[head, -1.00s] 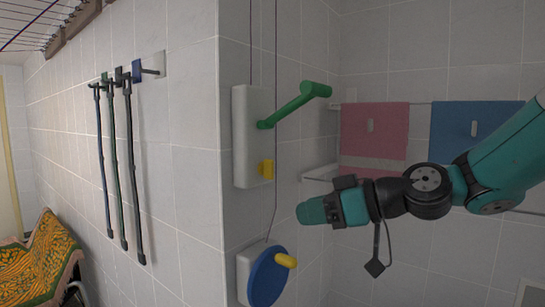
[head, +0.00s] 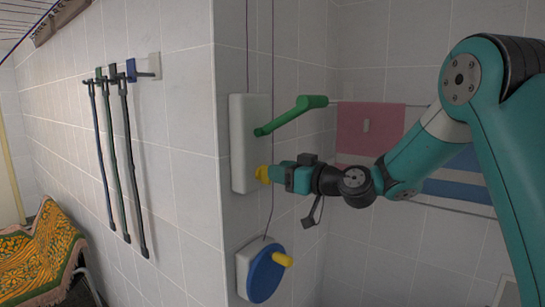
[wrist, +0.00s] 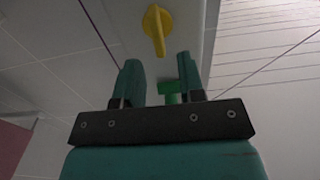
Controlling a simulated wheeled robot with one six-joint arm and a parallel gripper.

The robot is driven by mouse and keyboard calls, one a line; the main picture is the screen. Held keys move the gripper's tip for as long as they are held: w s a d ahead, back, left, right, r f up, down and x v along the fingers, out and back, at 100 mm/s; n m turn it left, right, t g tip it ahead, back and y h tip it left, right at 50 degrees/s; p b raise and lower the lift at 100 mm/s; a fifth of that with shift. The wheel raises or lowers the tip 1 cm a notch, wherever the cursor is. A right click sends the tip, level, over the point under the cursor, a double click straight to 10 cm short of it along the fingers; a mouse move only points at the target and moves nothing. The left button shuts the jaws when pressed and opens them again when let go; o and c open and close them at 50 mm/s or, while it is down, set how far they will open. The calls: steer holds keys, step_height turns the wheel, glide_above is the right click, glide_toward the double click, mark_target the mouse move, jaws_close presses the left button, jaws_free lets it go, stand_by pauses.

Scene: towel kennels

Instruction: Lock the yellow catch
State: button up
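The yellow catch (head: 264,173) sits low on the right side of the white wall box (head: 243,150), below the green crank handle (head: 290,115). In the wrist view the catch (wrist: 157,28) is a round knob with a raised bar, just beyond my fingertips and roughly in line with the gap between them. My gripper (wrist: 158,70) is open, with nothing between its fingers. In the head view my gripper (head: 277,174) is right beside the catch and overlaps its edge; I cannot tell whether they touch. Part of the green handle (wrist: 170,92) shows beyond my fingers.
A blue disc (head: 266,276) with a yellow knob (head: 282,259) is on the wall below. A thin cord runs down past the box. A pink towel (head: 368,130) hangs behind my arm.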

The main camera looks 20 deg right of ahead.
steer(key=shift+p+x, duration=0.5)
steer(key=shift+x, duration=1.05)
steer(key=shift+c, duration=0.2)
jaws_close()
steer(key=shift+f+m, duration=0.1)
steer(key=shift+m, duration=0.2)
steer(key=m, duration=0.5)
steer(key=d+f+m, duration=0.1)
steer(key=m, duration=0.5)
steer(key=w+m+b, duration=0.1)
steer(key=m, duration=0.5)
steer(key=shift+d+f, duration=0.3)
steer(key=shift+m, duration=0.3)
